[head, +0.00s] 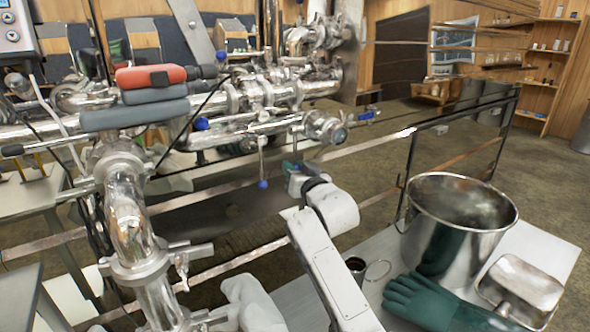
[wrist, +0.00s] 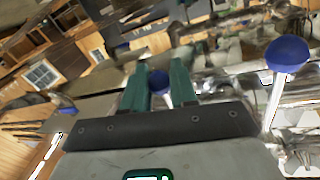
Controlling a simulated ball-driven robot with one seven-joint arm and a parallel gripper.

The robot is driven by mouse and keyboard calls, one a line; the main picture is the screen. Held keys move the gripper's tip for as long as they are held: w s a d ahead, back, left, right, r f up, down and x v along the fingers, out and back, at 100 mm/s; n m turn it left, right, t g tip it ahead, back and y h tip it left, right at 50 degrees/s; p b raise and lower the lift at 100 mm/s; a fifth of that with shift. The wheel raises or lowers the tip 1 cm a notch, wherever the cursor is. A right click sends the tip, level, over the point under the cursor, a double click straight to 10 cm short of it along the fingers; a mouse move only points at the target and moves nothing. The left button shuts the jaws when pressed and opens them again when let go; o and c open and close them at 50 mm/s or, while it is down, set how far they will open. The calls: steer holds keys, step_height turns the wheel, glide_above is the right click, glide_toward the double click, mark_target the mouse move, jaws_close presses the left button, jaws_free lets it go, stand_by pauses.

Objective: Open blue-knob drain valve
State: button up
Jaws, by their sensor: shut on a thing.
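Several blue knobs on metal levers sit along the shiny pipework. In the head view one blue knob (head: 263,184) hangs on a thin rod left of my gripper (head: 291,166). My gripper is under the lower pipe's right part, at a short lever (head: 295,143) whose end it hides. In the wrist view my gripper (wrist: 158,78) has its two teal fingers on either side of a blue knob (wrist: 158,99), mostly hidden between them, and is shut on it. A larger, separate blue knob (wrist: 287,54) on a metal rod stands to the right. Which knob is the drain valve's, I cannot tell.
Metal rails (head: 360,143) run behind the gripper. A steel pot (head: 425,235), a green glove (head: 428,302) and a metal pan (head: 520,283) are on the white table at right. An orange-and-grey object (head: 150,75) lies on the pipe at left. Brown floor is open beyond the rails.

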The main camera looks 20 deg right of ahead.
jaws_close()
steer(key=shift+s+r+p, duration=0.1)
steer(key=shift+r+p, duration=0.05)
steer(key=shift+p, duration=0.3)
